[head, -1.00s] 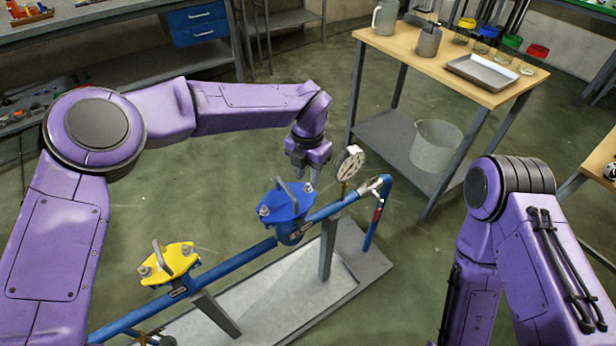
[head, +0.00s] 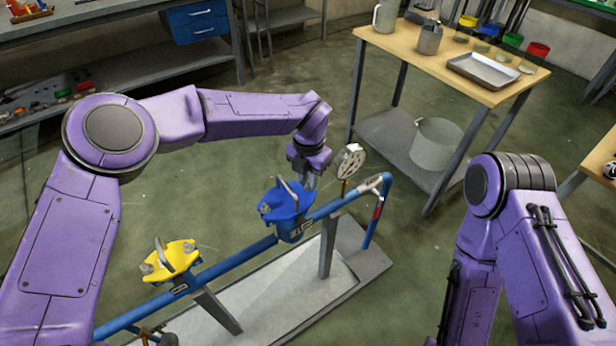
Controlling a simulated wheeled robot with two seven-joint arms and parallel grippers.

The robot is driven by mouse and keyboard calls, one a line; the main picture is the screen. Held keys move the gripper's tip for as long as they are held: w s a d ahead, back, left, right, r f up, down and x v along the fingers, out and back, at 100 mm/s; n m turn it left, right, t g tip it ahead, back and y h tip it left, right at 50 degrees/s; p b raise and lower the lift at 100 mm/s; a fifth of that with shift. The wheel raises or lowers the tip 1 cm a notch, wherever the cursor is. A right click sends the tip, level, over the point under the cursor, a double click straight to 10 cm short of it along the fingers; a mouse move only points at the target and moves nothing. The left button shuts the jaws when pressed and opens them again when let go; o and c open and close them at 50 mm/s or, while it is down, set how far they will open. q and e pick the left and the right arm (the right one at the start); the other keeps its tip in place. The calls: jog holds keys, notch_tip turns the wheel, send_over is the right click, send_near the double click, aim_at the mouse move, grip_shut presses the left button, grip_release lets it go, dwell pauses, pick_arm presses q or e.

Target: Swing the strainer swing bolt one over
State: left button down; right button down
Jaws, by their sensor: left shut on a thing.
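A blue strainer (head: 293,229) with a blue lid (head: 283,205) and an upright grey handle sits on the blue pipe. A grey swing bolt (head: 265,208) shows at the left edge of this lid. My left gripper (head: 311,183) is at the right edge of the blue lid, pointing down. It is shut on the swing bolt there, which its fingers mostly hide. A second strainer has a yellow lid (head: 172,262) with a grey handle and small bolts at its edges. My right arm shows at the right, but its gripper is out of view.
A round gauge (head: 350,161) stands on the pipe just right of my left gripper. The blue pipe (head: 235,255) runs over a grey skid (head: 365,262). A wooden-topped table (head: 410,54) with a metal tray (head: 483,71) and a bucket (head: 435,146) below stands behind.

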pick_arm(q)
jog(key=shift+w+d+r, duration=0.1)
jog(key=shift+w+d, duration=0.05)
jog(key=shift+d, duration=0.1)
jog(key=d, duration=0.1)
jog(key=w+d+f, duration=0.1)
jog(key=w+d, duration=0.1)
jog(key=shift+d+f, duration=0.15)
jog(key=shift+f, duration=0.25)
dwell(0.3)
jog(key=shift+d+f, duration=0.1)
jog(key=shift+f, duration=0.05)
dwell(0.3)
jog(key=c, duration=1.2)
grip_release()
jog(key=shift+d, duration=0.1)
jog(key=shift+w+a+r, duration=0.15)
jog(key=shift+a+r, duration=0.05)
jog(key=shift+r, duration=0.1)
notch_tip(320, 180, up, 10)
jog(key=shift+r+b, duration=0.15)
jog(key=shift+b, duration=0.2)
